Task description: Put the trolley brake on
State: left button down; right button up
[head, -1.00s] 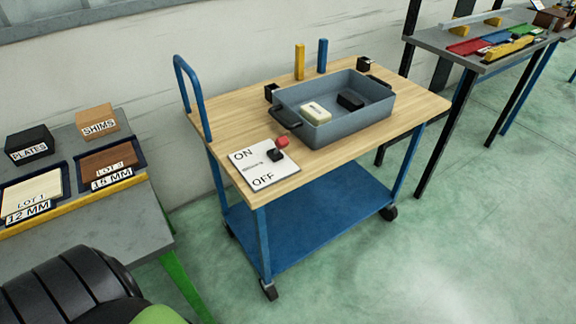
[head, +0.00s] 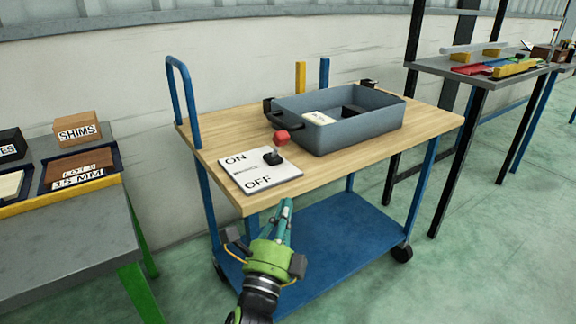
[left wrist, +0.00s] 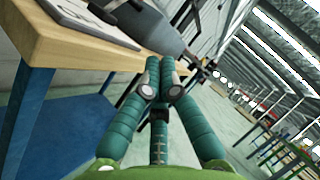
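The trolley (head: 400,140) has a wooden top, blue legs and a blue lower shelf. A white brake plate (head: 235,175) marked ON and OFF lies at its near left corner; ON is on the far side and OFF on the near side. A black block (head: 272,157) sits at the plate's right side. A red knob (head: 282,136) shows above and behind it; I cannot make out the link between them. My left gripper (head: 287,207) is by the trolley's front edge, below the plate, fingers together and empty. Its fingers also show in the left wrist view (left wrist: 160,82). My right gripper is out of view.
A grey tray (head: 330,137) holding a white and a black item stands right of the plate. A blue handle (head: 191,110) rises at the left end. A grey bench (head: 70,240) stands at left, another table (head: 480,76) at right.

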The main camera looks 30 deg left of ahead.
aim_at(278, 146)
pick_arm(q)
jog(key=shift+w, duration=0.1)
jog(key=x, duration=0.4)
jog(key=a+p+x, duration=0.1)
jog(key=x, duration=0.7)
jog(key=shift+s+a+r+p, duration=0.3)
jog(key=shift+s, duration=0.1)
jog(key=shift+w+a+r, duration=0.2)
jog(key=shift+a+r, duration=0.05)
jog(key=shift+a, duration=0.3)
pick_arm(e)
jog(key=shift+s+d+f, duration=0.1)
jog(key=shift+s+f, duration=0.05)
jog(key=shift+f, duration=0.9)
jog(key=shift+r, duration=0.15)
pick_arm(q)
jog(key=shift+r+p, duration=0.25)
jog(key=shift+p, duration=0.4)
jog(key=shift+n+g, duration=0.3)
jog(key=shift+a+p, duration=0.1)
jog(key=shift+p, duration=0.35)
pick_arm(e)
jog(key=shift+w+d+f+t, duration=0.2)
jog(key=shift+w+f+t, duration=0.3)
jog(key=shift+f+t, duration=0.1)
